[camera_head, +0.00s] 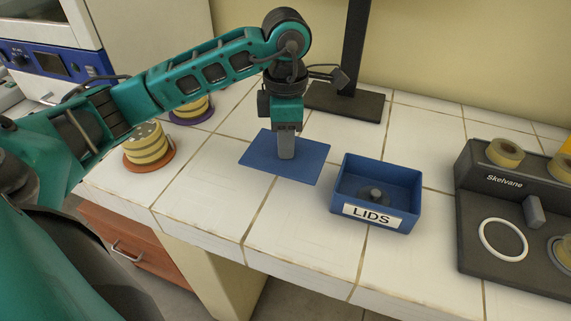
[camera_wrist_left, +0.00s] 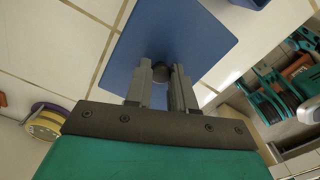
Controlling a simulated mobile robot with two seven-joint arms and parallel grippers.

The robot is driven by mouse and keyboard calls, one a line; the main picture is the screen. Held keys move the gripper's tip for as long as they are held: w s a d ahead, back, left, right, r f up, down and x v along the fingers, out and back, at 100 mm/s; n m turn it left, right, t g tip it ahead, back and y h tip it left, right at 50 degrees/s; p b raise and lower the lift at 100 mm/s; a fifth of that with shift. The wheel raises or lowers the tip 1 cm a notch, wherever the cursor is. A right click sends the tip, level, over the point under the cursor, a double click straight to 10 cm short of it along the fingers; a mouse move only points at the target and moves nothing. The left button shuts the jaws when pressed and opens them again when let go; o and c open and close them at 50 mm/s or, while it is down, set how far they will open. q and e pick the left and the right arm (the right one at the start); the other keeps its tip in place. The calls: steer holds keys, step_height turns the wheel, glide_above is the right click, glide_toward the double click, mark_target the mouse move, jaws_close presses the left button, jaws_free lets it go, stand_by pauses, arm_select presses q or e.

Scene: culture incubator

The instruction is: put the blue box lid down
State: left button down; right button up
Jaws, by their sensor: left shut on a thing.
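The blue box lid (camera_head: 258,153) is a flat blue square with a dark knob at its middle. It lies level over the white tiled counter, left of the box marked LIDS. I cannot tell whether it touches the tiles or is just above them. My left gripper (camera_head: 286,152) points straight down at the lid's middle and is shut on its knob. In the left wrist view the lid (camera_wrist_left: 190,35) spreads beyond the fingers (camera_wrist_left: 163,82), with the dark knob between their tips. My right gripper is not in view.
An open blue box (camera_head: 405,208) labelled LIDS stands just right of the lid, with a grey knob-like thing inside. A dark Skelvane device (camera_head: 475,225) is at the right. Stacked yellowish discs (camera_head: 147,145) stand at the left. A dark stand (camera_head: 345,102) is behind. Front tiles are clear.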

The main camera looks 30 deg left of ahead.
mark_target(286, 162)
arm_select(q)
steer(key=shift+f, duration=3.05)
steer(key=shift+f, duration=0.1)
steer(key=shift+f+b, duration=0.15)
steer(key=shift+b, duration=0.3)
steer(key=c, duration=1)
jaws_free()
steer(key=shift+o, duration=0.2)
steer(key=shift+r+p, duration=0.35)
step_height(286, 162, up, 12)
steer(key=shift+f, duration=0.1)
